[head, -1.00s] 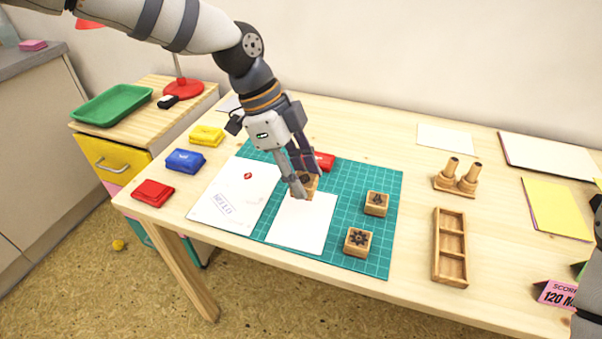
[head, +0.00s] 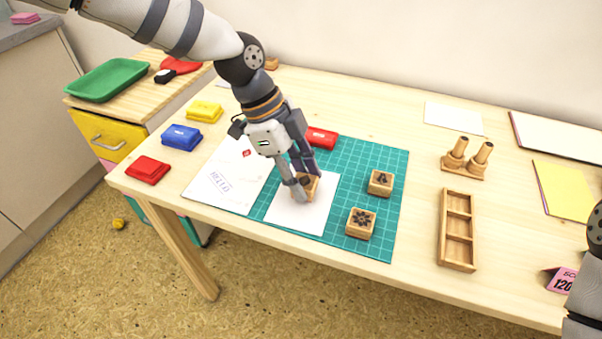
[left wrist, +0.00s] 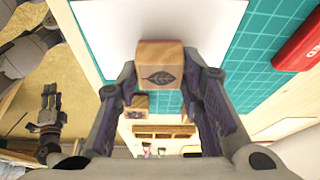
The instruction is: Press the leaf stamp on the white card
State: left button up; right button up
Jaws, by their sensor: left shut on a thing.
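My left gripper (head: 303,181) is shut on the leaf stamp (left wrist: 160,67), a wooden block with a dark leaf picture on its upper face. In the head view the stamp (head: 309,187) is over the far part of the white card (head: 307,217), partly hidden by the fingers. I cannot tell whether its underside touches the card. The card lies on the green cutting mat (head: 338,249), and its visible part is blank. My right gripper (left wrist: 48,112) is small in the left wrist view, with its fingers apart and empty.
Two other wooden stamps (head: 361,223) (head: 381,183) stand right of the card. A red inkpad (head: 321,137) is close behind my left gripper. A printed sheet (head: 222,183) lies left of the card. A wooden tray (head: 443,232) and a two-peg holder (head: 465,158) stand further right.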

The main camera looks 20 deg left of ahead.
pick_arm(q)
jog(key=shift+f, duration=0.6)
pick_arm(e)
jog(key=shift+s+f, duration=0.1)
dwell(0.6)
pick_arm(q)
jog(key=shift+s+f, duration=0.1)
jog(key=shift+f, duration=0.05)
dwell(0.9)
jog(key=shift+r, duration=0.7)
pick_arm(e)
jog(key=shift+w+r, duration=0.35)
pick_arm(q)
jog(key=shift+r+p, duration=0.25)
jog(key=shift+p, duration=0.05)
jog(key=shift+r+p, duration=0.7)
jog(key=shift+r, duration=1.9)
pick_arm(e)
jog(key=shift+w+r+t, duration=0.5)
jog(key=shift+w+r, duration=0.45)
